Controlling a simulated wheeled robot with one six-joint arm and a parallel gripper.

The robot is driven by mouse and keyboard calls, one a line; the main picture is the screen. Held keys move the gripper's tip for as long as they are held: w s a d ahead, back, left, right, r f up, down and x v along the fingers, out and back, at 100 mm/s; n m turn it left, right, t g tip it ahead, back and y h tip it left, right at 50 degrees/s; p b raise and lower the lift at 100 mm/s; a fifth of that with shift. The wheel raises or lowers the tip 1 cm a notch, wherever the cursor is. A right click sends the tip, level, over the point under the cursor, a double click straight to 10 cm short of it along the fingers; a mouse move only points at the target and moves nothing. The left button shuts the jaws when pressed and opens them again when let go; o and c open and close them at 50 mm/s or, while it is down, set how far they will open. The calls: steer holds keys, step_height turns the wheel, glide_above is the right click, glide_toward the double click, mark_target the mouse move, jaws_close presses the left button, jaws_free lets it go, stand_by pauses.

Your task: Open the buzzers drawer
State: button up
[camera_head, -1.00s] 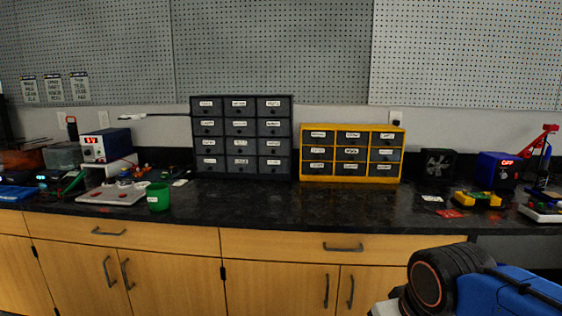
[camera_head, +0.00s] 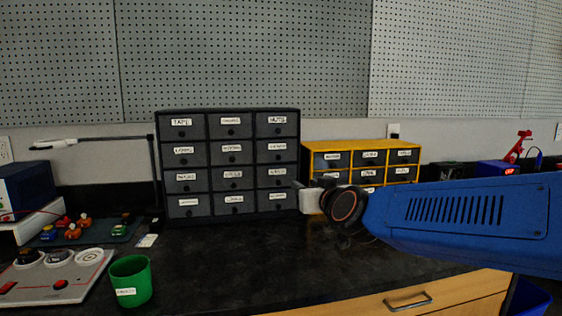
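A dark grey drawer cabinet (camera_head: 254,154) stands at the back of the black counter, with several small labelled drawers, each with a round knob. All its drawers look shut. A yellow cabinet (camera_head: 355,146) with dark labelled drawers stands to its right, its lower part hidden behind my arm. Most labels are too small or blurred to read, so I cannot tell which drawer is the buzzers one. My gripper (camera_head: 303,198) shows as a pale end piece in front of the gap between the two cabinets. Its fingers are not clear, and I see nothing held.
A green cup (camera_head: 131,281) stands on the front left of the counter (camera_head: 230,265). A white-and-red board (camera_head: 60,280) and a tray of coloured parts (camera_head: 75,232) lie further left. A lamp arm (camera_head: 100,140) stands left of the grey cabinet. The counter before it is clear.

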mark_target(279, 158)
steer(key=shift+m+t+h, duration=0.3)
steer(key=shift+m+t, duration=0.1)
steer(key=shift+t, duration=0.5)
steer(key=a+x, duration=0.1)
steer(key=x, duration=0.6)
steer(key=a+r+x, duration=0.1)
steer(key=x, duration=0.6)
steer(key=r+x, duration=0.1)
steer(key=x, duration=0.5)
steer(key=shift+a, duration=0.55)
jaws_close()
